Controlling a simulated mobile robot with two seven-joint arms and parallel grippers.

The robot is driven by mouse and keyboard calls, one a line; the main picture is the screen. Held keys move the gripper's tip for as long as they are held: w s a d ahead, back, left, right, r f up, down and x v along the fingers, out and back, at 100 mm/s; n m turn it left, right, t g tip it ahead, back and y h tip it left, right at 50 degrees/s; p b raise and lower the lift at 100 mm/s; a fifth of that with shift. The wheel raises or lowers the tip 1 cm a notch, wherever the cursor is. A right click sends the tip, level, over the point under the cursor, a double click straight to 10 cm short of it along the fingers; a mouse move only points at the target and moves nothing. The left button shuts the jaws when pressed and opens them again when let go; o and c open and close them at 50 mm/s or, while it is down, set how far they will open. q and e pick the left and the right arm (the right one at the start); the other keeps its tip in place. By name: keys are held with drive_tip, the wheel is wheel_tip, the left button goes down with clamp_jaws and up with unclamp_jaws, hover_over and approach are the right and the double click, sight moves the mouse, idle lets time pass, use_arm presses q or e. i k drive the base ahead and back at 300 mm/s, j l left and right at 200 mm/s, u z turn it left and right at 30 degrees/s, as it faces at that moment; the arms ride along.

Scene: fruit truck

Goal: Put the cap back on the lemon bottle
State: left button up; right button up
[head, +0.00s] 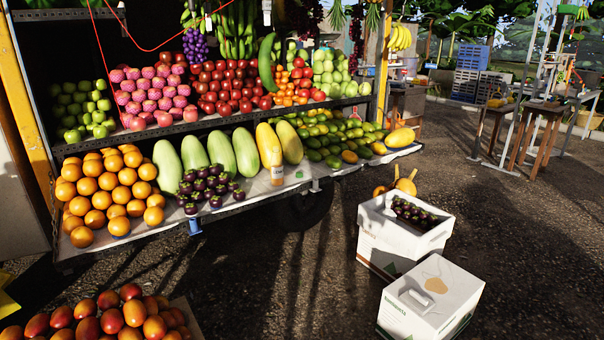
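Neither of my grippers is in view.
The truck's lower shelf edge (250,205) borders oranges (105,190), purple fruit (207,186) and melons. Two white boxes (405,305) (375,250) stand on the ground at right. A box of red-orange fruit (110,318) is at bottom left. Ground between is clear.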

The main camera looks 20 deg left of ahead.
sight(277, 162)
drive_tip(key=i+l, duration=0.2)
drive_tip(key=i, duration=0.35)
drive_tip(key=i+l, duration=0.2)
drive_tip(key=i, duration=0.35)
drive_tip(key=i+j+z, duration=0.1)
drive_tip(key=i+j, duration=0.2)
drive_tip(key=i, duration=0.15)
drive_tip(key=i+j, duration=0.5)
drive_tip(key=j, duration=0.2)
drive_tip(key=i+j, duration=0.15)
drive_tip(key=j, duration=0.25)
drive_tip(key=i+j+z, duration=0.1)
drive_tip(key=j, duration=0.25)
drive_tip(key=i+j, duration=0.25)
drive_tip(key=j, duration=0.15)
drive_tip(key=i+j, duration=0.15)
drive_tip(key=j, duration=0.25)
drive_tip(key=i+j, duration=0.1)
drive_tip(key=i+z, duration=0.05)
